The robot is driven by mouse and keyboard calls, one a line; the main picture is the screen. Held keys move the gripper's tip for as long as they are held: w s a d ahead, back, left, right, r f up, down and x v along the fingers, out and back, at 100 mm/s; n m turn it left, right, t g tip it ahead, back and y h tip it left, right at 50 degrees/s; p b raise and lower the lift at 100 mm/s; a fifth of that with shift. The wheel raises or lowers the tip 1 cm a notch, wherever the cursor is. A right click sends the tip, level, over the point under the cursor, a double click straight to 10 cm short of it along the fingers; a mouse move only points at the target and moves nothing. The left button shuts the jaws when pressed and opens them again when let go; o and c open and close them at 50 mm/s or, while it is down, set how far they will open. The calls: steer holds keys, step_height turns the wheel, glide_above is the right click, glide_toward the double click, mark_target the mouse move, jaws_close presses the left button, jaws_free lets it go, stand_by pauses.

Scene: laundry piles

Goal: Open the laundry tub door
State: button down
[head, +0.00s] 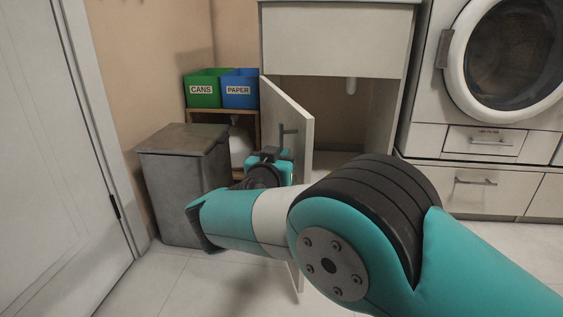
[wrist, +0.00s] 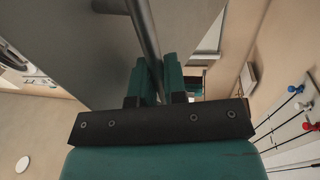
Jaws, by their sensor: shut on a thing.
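The laundry tub door (head: 286,103) is a pale panel below the white laundry tub cabinet (head: 330,38). It stands partly open, swung outward on its left side, and the cabinet's inside shows to its right. Its dark bar handle (head: 283,134) is on the door's face. My gripper (wrist: 154,75) is shut on the handle, whose bar (wrist: 144,28) runs between the two teal fingers in the wrist view. In the head view my arm hides the fingertips and the door's lower part.
A grey lidded bin (head: 183,180) stands left of the door, close to my wrist. Behind it a wooden shelf holds a green CANS box (head: 202,90) and a blue PAPER box (head: 240,90). A front-loading washer (head: 510,60) is at right. Floor at lower left is clear.

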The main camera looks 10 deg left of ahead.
steer(key=shift+s+a+f, duration=0.15)
steer(key=shift+a+f, duration=0.1)
steer(key=shift+a, duration=0.05)
steer(key=c, duration=1.2)
jaws_free()
steer(key=shift+r, duration=0.1)
